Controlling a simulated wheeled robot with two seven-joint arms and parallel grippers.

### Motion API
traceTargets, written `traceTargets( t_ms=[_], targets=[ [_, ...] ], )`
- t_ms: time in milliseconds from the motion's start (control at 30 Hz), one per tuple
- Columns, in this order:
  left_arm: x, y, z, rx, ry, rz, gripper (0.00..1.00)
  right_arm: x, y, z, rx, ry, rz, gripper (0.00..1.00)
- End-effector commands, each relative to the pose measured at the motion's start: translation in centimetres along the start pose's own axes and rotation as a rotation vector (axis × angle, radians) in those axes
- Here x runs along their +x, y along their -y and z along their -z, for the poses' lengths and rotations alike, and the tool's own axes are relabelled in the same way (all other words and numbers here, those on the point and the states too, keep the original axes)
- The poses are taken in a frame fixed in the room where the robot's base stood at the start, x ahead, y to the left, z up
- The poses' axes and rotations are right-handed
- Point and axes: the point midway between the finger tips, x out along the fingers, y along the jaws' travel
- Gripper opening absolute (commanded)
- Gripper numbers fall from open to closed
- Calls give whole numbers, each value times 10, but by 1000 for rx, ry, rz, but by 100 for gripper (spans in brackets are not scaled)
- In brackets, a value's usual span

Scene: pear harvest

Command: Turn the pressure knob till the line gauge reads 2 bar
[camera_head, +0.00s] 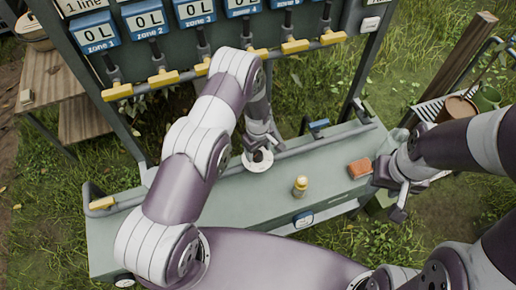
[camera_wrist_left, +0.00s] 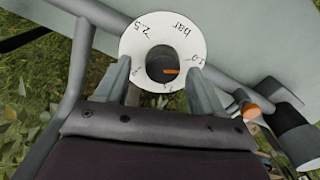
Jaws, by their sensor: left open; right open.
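The pressure knob (camera_wrist_left: 160,62) is a dark round knob with an orange mark, in the middle of a white dial (camera_wrist_left: 134,44) printed with "2.5", "bar" and "1.0". In the head view the white dial (camera_head: 257,166) sits on the grey-green bench, partly covered by my left gripper (camera_head: 262,147). In the left wrist view my open left fingers (camera_wrist_left: 160,80) stand either side of the knob; whether they touch it I cannot tell. My right gripper (camera_head: 390,188) is open and empty at the bench's right end. A "1 line" label (camera_head: 66,4) shows top left; no gauge reading is visible.
Blue zone counters (camera_head: 147,19) and yellow-handled valves (camera_head: 163,78) line the panel behind. A pipe (camera_head: 310,140) runs along the bench's back.

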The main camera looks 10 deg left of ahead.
Motion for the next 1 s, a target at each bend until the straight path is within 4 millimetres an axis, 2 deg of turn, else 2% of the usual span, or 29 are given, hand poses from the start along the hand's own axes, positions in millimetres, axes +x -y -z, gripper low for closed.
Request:
traceTargets(
  t_ms=[200, 433, 600, 1000],
  targets=[
    [13, 0, 0, 0, 0, 0, 69, -4, 0, 0, 0, 0, 0, 43],
    [14, 0, 0, 0, 0, 0, 69, -4, 0, 0, 0, 0, 0, 43],
    [14, 0, 0, 0, 0, -1, 13, -4, 0, 0, 0, 0, 0, 43],
    [13, -1, 0, 5, -1, -1, 13, -4, 0, 0, 0, 0, 0, 43]
  ],
)
